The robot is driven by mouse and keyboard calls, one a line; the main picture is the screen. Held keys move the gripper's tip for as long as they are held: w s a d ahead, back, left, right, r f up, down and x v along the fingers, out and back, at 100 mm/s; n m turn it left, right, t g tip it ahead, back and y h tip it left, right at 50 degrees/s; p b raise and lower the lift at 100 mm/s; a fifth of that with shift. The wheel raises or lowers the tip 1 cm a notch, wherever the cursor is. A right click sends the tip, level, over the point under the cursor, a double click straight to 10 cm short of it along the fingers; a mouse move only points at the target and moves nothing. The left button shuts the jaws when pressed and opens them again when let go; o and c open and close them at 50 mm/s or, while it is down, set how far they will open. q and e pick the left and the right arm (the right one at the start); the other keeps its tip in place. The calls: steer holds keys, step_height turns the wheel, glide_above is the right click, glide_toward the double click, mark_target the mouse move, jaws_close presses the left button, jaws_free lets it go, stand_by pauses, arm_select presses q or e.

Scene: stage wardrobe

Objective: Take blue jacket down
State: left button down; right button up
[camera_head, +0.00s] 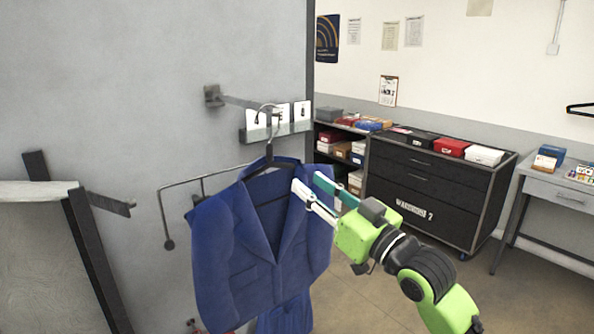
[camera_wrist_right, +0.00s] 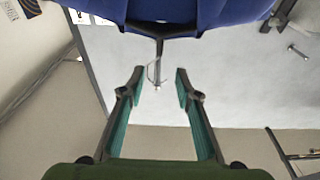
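The blue jacket (camera_head: 235,245) hangs on a black hanger (camera_head: 270,161). The hanger's thin metal hook (camera_head: 268,110) goes up to a grey bar (camera_head: 245,102) on the wall. In the right wrist view, the jacket (camera_wrist_right: 230,10) fills the top edge, and the hanger's neck and hook (camera_wrist_right: 158,62) show in line with the gap between the fingers. My right gripper (camera_head: 307,181) is open and empty at the right side of the jacket's shoulder; it also shows in the right wrist view (camera_wrist_right: 156,80). I cannot tell whether it touches the jacket. My left gripper is not in view.
A white-tagged strip (camera_head: 287,132) is on the wall behind the hanger. A thin bent rod (camera_head: 165,215) sticks out left of the jacket, near a dark-edged panel (camera_head: 95,260). A black drawer cabinet (camera_head: 420,190) stands at the back right. The floor (camera_head: 385,290) there is clear.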

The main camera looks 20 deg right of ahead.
mark_target(272, 149)
steer(key=p+x, duration=0.2)
steer(key=x, duration=1)
steer(key=shift+w+a, duration=0.1)
steer(key=shift+w, duration=0.3)
steer(key=shift+p+x, duration=0.3)
steer(key=shift+x, duration=0.9)
steer(key=shift+f, duration=0.1)
jaws_close()
steer(key=shift+r+p, duration=0.6)
steer(key=shift+r, duration=0.05)
steer(key=shift+r+p+v, duration=0.2)
steer(key=shift+v, duration=0.75)
steer(key=shift+r+p+v, duration=0.15)
steer(key=shift+r+v, duration=0.05)
steer(key=shift+v, duration=0.75)
steer(key=shift+r+p+v, duration=0.2)
steer(key=shift+v, duration=0.75)
steer(key=shift+r+v, duration=0.2)
steer(key=shift+v, duration=0.65)
steer(key=shift+r+v, duration=0.15)
steer(key=shift+v, duration=0.65)
